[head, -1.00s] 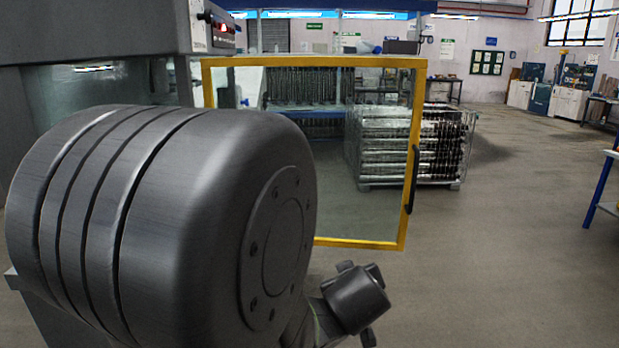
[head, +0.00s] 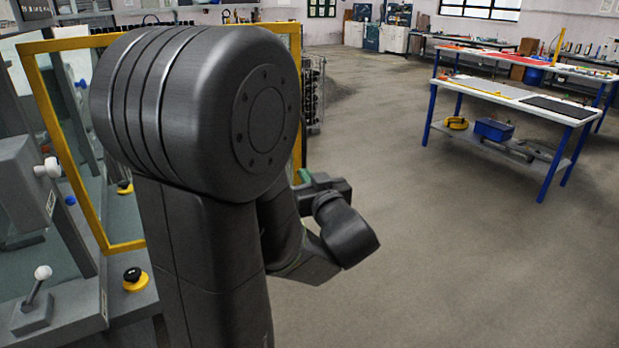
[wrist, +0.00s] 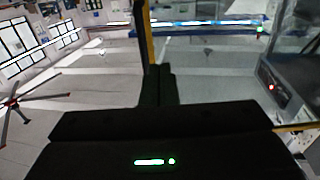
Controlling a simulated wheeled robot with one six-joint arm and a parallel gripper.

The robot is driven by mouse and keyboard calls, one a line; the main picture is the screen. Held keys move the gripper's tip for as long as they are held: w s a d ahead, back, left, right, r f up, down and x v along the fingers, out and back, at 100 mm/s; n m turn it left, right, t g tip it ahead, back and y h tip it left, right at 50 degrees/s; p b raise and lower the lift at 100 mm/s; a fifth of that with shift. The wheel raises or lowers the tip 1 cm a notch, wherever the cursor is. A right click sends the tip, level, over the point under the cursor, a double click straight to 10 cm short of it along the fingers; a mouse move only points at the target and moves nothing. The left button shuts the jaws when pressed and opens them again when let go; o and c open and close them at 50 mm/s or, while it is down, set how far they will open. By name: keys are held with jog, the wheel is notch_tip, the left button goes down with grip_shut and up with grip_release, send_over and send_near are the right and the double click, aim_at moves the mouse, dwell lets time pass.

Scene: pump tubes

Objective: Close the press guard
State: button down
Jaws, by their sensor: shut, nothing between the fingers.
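The press guard (head: 65,140) is a clear panel in a yellow frame. In the head view it stands out from the press (head: 35,190) at the left, swung open. My arm covers much of its middle and right side, and its black handle is hidden. My gripper (wrist: 158,72) is shut and empty in the wrist view. A yellow upright of the guard (wrist: 150,35) shows just beyond its fingertips; I cannot tell whether they touch. In the head view my wrist is to the right of the guard, and the fingertips cannot be made out.
A blue-legged table (head: 505,97) with a lower shelf stands at the right, with a blue bin (head: 494,130) on the shelf. A metal rack (head: 313,95) is partly hidden beyond the guard. The press has a white-knobbed lever (head: 40,285). The floor (head: 450,260) at the right is clear.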

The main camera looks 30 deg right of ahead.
jog(key=w+d+p, duration=0.1)
jog(key=w, duration=0.9)
jog(key=shift+w, duration=0.4)
jog(key=shift+w, duration=0.1)
